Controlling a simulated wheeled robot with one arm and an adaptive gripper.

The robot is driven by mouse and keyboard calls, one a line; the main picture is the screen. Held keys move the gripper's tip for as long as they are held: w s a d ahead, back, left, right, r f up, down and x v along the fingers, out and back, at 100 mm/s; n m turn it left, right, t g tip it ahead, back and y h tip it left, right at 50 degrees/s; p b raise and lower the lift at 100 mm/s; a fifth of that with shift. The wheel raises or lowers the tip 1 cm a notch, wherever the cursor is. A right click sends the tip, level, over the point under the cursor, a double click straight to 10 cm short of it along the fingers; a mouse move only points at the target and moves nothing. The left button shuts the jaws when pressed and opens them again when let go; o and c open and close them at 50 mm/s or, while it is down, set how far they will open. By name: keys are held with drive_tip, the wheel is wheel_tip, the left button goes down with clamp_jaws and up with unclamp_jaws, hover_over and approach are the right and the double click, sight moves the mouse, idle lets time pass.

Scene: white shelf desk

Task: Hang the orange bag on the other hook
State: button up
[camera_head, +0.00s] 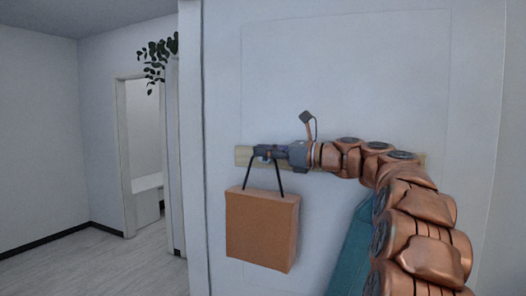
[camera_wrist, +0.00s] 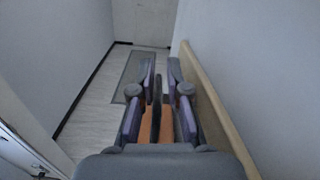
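The orange bag (camera_head: 261,228) hangs upright against the white wall below the left end of a wooden rail (camera_head: 243,156). Its dark handle rises to my gripper (camera_head: 262,154), which covers the handle's top. In the wrist view, the orange bag (camera_wrist: 147,123) shows below and between the fingers of my gripper (camera_wrist: 161,66). The fingers stand apart, with the dark handle (camera_wrist: 157,92) between them and a gap beside it. The hooks are hidden or too small to make out, so I cannot tell whether the handle rests on one.
The wooden rail (camera_wrist: 222,110) runs along the wall at the right in the wrist view. A teal object (camera_head: 350,248) is partly hidden behind my arm. A doorway (camera_head: 143,150) and open floor (camera_head: 95,265) lie to the left. Leaves (camera_head: 158,62) hang near the wall's edge.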

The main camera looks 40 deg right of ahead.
drive_tip(key=shift+o, duration=1)
drive_tip(key=shift+w+d+f, duration=0.1)
drive_tip(key=shift+w+f, duration=0.05)
drive_tip(key=shift+f, duration=0.5)
drive_tip(key=shift+w+f, duration=0.15)
drive_tip(key=shift+f, duration=0.45)
drive_tip(key=v, duration=0.3)
drive_tip(key=r+v, duration=0.1)
drive_tip(key=shift+s, duration=0.5)
drive_tip(key=s, duration=0.1)
drive_tip(key=s+r, duration=0.1)
drive_tip(key=s, duration=0.1)
drive_tip(key=shift+d+r, duration=0.2)
drive_tip(key=shift+d, duration=0.1)
